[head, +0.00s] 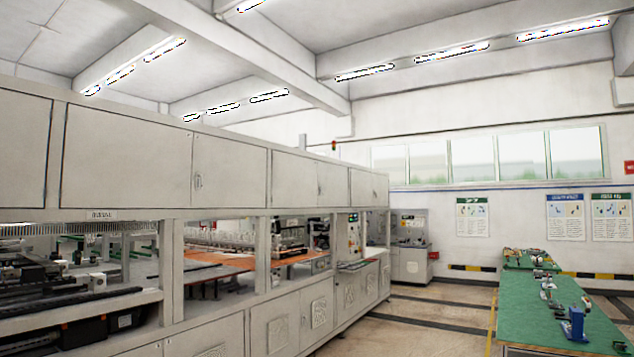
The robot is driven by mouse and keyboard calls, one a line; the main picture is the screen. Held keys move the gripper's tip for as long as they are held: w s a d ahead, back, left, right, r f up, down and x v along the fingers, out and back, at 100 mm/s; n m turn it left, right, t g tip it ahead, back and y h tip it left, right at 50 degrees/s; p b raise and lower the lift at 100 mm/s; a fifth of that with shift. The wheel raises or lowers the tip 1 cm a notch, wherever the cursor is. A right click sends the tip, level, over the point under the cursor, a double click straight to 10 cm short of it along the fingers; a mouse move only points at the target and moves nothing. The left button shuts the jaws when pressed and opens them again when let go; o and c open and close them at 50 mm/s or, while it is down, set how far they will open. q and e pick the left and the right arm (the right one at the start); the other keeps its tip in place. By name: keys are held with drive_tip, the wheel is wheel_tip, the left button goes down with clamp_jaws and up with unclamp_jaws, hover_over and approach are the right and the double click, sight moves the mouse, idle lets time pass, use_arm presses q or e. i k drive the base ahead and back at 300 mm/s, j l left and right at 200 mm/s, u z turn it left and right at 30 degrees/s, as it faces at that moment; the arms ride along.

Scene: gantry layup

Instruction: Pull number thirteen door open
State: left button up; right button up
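A long off-white machine enclosure runs from the left edge into the distance. Its upper row has wide closed doors, a large one (125,150) at the left and another (232,172) to its right with a small handle (198,181) near its left edge. Smaller closed upper doors (294,177) follow farther along. Its lower row has closed panel doors (283,325) with embossed patterns. I cannot read a number thirteen on any door. A small label plate (101,215) under the upper doors is too small to read. Neither of my grippers is in view.
Open bays between the rows show machinery and an orange-brown board (212,258). Green-topped workbenches (545,318) with small tools and a blue fixture (575,325) stand at the right. A floor aisle (440,311) lies between. A grey machine (409,248) stands at the back.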

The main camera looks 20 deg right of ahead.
sight(234, 173)
drive_tip(key=z, duration=0.25)
drive_tip(key=i, duration=2.35)
drive_tip(key=i+u, duration=0.15)
drive_tip(key=i, duration=0.35)
drive_tip(key=i+l+u, duration=0.15)
drive_tip(key=i, duration=0.4)
drive_tip(key=i+l+u, duration=0.15)
drive_tip(key=i, duration=0.35)
drive_tip(key=l, duration=0.1)
